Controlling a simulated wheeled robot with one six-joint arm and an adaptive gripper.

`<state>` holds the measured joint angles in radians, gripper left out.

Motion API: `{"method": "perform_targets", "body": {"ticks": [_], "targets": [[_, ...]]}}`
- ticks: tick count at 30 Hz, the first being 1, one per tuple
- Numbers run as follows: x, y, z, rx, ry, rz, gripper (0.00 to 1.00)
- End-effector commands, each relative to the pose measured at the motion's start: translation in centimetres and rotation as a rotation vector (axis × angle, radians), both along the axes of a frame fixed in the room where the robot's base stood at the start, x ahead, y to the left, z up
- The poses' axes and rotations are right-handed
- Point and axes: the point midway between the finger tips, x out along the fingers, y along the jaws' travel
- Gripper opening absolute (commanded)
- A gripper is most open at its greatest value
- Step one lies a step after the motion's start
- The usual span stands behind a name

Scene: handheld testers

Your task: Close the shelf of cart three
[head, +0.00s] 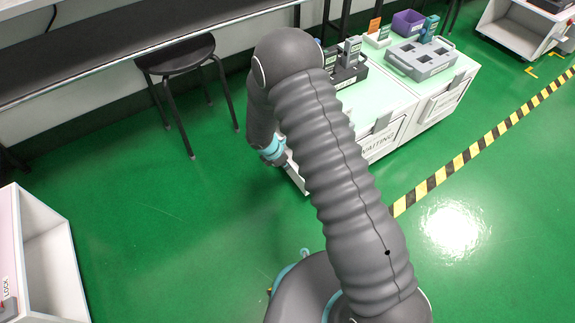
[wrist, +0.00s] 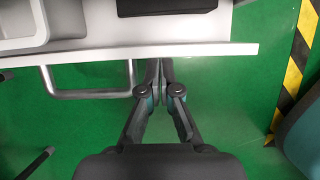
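In the wrist view my gripper (wrist: 160,68) has its two fingers together, with nothing visible between them. The fingertips are at the front edge of a pale shelf or cart top (wrist: 200,50); I cannot tell whether they touch it. A metal bar handle (wrist: 90,94) sits to the left of the fingers. In the head view a white cart front with a WAITING label (head: 378,146) stands beyond my arm, which hides part of it and most of my gripper. No cart number is readable, so I cannot tell which is cart three.
A grey tray (head: 422,58), a purple bin (head: 408,22) and testers in a black holder (head: 346,66) stand on the cart tops. A black stool (head: 176,56) is left of my arm. An open white cart (head: 50,262) stands lower left. Green floor is clear between.

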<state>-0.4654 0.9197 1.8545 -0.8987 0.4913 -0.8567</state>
Motion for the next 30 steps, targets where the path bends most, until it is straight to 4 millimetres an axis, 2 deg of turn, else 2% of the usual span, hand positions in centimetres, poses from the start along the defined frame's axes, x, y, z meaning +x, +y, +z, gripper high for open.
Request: {"method": "perform_targets", "body": {"ticks": [14,21,24,30], "targets": [[-0.3,0.9,0.0,0.000,0.000,0.012,0.00],[-1.7,3.9,0.0,0.000,0.001,0.013,0.00],[-2.0,4.5,2.6,0.002,-0.003,0.009,0.00],[-2.7,5.2,6.2,0.002,-0.002,0.001,0.00]]}}
